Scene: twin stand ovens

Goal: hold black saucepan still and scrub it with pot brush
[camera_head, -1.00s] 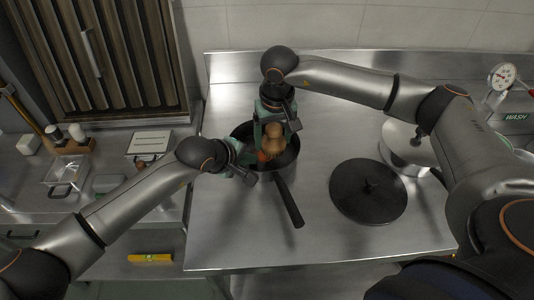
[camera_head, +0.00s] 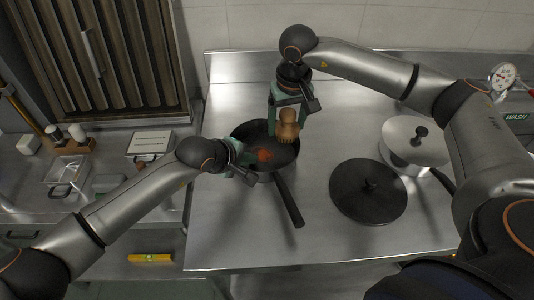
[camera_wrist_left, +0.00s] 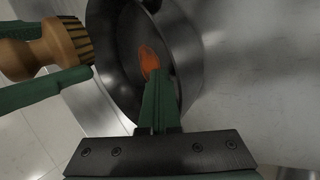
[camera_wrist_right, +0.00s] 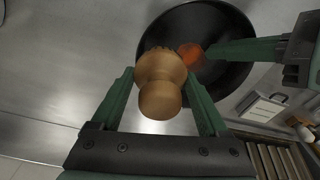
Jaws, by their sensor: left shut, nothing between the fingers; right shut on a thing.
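The black saucepan (camera_head: 250,134) stands on the steel counter, its handle (camera_head: 288,202) pointing to the front right. An orange-red patch (camera_head: 265,155) shows on its inner floor, also in the left wrist view (camera_wrist_left: 148,60). My left gripper (camera_head: 250,163) is at the pan's near left rim. Its shut, empty fingers (camera_wrist_left: 158,78) reach over the inside; I cannot tell whether they touch the pan. My right gripper (camera_wrist_right: 160,78) is shut on the wooden pot brush (camera_head: 288,126), holding it by the pan's right rim. In the left wrist view the dark bristles (camera_wrist_left: 76,38) are clear of the floor.
A gauge (camera_head: 502,76) is at the far right. A side counter on the left holds a clear container (camera_head: 66,170). The counter's front is clear.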

